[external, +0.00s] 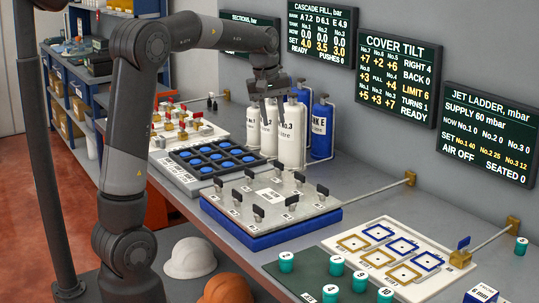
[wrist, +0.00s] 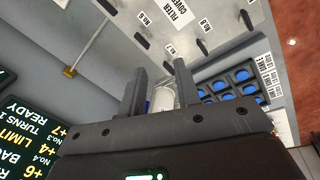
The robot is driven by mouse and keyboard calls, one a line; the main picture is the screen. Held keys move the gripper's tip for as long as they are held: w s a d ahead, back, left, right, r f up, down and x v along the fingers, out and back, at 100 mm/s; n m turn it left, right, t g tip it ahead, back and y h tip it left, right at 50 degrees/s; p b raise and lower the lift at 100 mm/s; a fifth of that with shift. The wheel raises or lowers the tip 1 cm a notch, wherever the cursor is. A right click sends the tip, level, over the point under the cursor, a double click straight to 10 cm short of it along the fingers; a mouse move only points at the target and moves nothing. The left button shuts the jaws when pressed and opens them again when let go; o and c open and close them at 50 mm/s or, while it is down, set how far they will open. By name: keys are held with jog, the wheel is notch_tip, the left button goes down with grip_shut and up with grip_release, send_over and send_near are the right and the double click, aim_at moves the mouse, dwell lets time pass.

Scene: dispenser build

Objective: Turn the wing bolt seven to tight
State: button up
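The filter cover (external: 300,205) is a pale plate on a blue base, with several black wing bolts standing around it. A front bolt (external: 258,213) and a right bolt (external: 323,190) are among them; their number labels are too small to tell which is seven. In the wrist view the cover (wrist: 225,30) is at the top, with bolts and labels partly cut off. My gripper (external: 268,100) is up in the air behind the cover, in front of the white bottles as pictured, apart from every bolt. In the wrist view its fingers (wrist: 160,85) are spread with nothing held between them.
White bottles (external: 291,140) and a blue bottle (external: 322,125) stand behind the cover. A grid of blue caps (external: 218,158) is to its left. The cover tilt screen (external: 397,80) reads right 4, back 0, limit 6, turns 1, ready. A pipe (external: 375,195) runs behind the cover's right.

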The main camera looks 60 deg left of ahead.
aim_at(279, 162)
jog(key=w+a+f+n+g, duration=0.2)
jog(key=w+a+f+n, duration=0.3)
jog(key=w+a+f, duration=0.35)
jog(key=f, duration=0.3)
jog(key=a+f, duration=0.1)
jog(key=f, duration=0.5)
jog(key=shift+w+a+f, duration=0.25)
jog(key=shift+w+f, duration=0.05)
jog(key=shift+f, duration=0.05)
jog(key=shift+c, duration=0.4)
grip_shut()
